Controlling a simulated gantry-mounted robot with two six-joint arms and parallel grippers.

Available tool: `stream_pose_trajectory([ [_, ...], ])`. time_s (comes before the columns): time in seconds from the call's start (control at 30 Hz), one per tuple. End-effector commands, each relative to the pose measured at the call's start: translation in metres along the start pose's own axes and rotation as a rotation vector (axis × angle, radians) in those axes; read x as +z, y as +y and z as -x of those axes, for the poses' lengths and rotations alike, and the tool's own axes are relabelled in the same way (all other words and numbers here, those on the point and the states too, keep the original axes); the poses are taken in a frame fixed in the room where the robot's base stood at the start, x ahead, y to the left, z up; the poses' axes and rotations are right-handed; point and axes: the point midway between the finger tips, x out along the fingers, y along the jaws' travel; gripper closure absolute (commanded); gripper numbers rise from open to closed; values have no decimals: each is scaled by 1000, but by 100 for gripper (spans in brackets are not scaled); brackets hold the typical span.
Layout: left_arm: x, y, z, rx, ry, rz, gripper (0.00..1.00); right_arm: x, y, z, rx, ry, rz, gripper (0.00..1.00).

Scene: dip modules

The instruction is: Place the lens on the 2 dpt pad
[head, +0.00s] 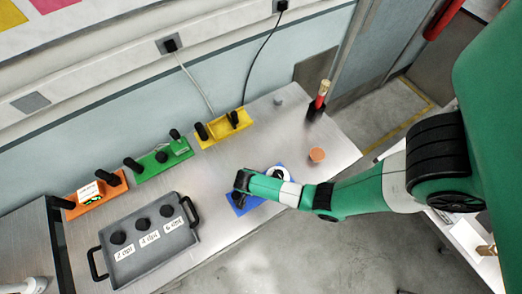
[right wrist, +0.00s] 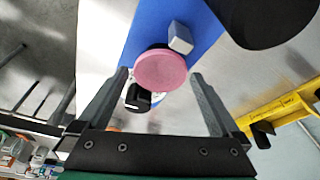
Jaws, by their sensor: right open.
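A pink round disc (right wrist: 160,69), which looks like the lens, shows in the right wrist view between my right gripper's fingertips (right wrist: 159,76), with gaps on both sides. That gripper is open; whether it is at the disc's height I cannot tell. In the head view my right gripper (head: 241,184) is over the blue mat (head: 238,208), and the disc is not visible there. The grey tray (head: 167,249) holds three black round pads, each with a white label. The left front label (head: 124,253) seems to read 2 dpt, though the print is small. My left gripper is out of view.
A small metal block (right wrist: 180,38) touches or nearly touches the disc. Orange (head: 84,208), green (head: 150,169) and yellow (head: 210,139) holders line the wall side. An orange cup (head: 316,154) stands right of the mat. Bare metal table lies between mat and tray.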

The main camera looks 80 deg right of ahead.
Motion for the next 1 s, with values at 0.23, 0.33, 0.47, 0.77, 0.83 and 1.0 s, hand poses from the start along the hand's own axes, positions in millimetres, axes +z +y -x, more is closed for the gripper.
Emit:
stream_pose_trajectory([
  [0.23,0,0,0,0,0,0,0,0,0,1,0,0,0,31],
  [0.33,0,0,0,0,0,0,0,0,0,1,0,0,0,49],
  [0.47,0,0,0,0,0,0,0,0,0,1,0,0,0,67],
  [0.77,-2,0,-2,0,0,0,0,-2,0,5,0,0,0,67],
  [0.83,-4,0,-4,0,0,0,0,-3,-1,12,-2,0,0,67],
  [1.0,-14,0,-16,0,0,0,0,-17,4,41,-1,0,-3,67],
])
